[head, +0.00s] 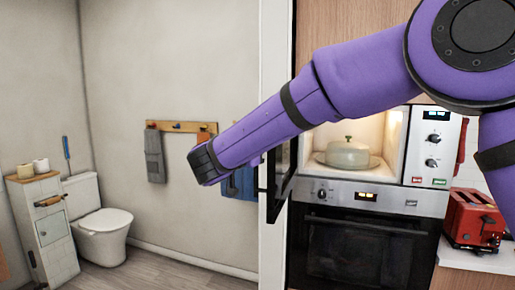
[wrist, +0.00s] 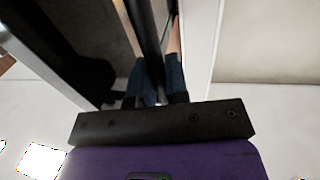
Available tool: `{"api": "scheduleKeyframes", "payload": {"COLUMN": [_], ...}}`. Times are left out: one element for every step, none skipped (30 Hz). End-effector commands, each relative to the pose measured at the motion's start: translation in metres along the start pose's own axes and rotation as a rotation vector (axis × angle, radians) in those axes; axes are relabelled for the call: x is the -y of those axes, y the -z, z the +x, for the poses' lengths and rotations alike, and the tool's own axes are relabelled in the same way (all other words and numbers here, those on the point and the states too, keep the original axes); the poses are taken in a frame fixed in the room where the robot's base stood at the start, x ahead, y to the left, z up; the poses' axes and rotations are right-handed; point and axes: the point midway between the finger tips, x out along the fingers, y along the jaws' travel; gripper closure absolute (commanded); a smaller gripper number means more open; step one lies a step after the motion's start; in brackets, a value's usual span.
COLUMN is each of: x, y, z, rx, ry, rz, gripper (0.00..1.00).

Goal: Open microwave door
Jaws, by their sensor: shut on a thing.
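The microwave (head: 420,150) is built in above an oven. Its door (head: 281,185) is swung wide open to the left, seen nearly edge-on in the head view. Its lit inside shows a pale lidded dish (head: 348,153) on a plate. In the wrist view my gripper (wrist: 161,70) has its two fingers closed around a dark upright bar, the door's handle (wrist: 150,30). The dark door panel (wrist: 95,40) lies left of the fingers. In the head view my arm reaches across the opening, and the fingers cannot be made out there.
A black-fronted oven (head: 365,250) is below the microwave. A red toaster (head: 472,218) stands on the counter at right. A white wall edge is close to the door's left. Farther left are a toilet (head: 103,232), a cabinet (head: 45,235) and open floor.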

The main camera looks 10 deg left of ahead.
Motion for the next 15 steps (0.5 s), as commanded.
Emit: {"api": "scheduleKeyframes", "payload": {"x": [-0.0013,-0.0013,-0.0014,-0.0014,-0.0014,-0.0013,-0.0013,-0.0012,-0.0011,-0.0010,-0.0009,-0.0009,-0.0009,-0.0008,-0.0007], "y": [0.0025,0.0025,0.0026,0.0027,0.0028,0.0027,0.0026,0.0024,0.0022,0.0020,0.0019,0.0017,0.0016,0.0015,0.0014], "z": [0.0020,0.0021,0.0021,0.0022,0.0022,0.0021,0.0019,0.0018,0.0017,0.0015,0.0014,0.0013,0.0013,0.0012,0.0010], "rx": [-0.005,-0.005,-0.005,-0.005,-0.005,-0.005,-0.005,-0.005,-0.004,-0.004,-0.004,-0.003,-0.003,-0.003,-0.003], "ry": [-0.004,-0.004,-0.004,-0.004,-0.003,-0.003,-0.003,-0.003,-0.002,-0.002,-0.002,-0.002,-0.001,-0.001,-0.001], "rz": [0.002,0.002,0.002,0.002,0.002,0.002,0.002,0.002,0.002,0.002,0.002,0.002,0.002,0.002,0.002], "gripper": [1.00,1.00,1.00,1.00,0.81,0.72,0.65,0.61,0.61,0.61,0.61,0.61,0.61,0.61,0.61]}}
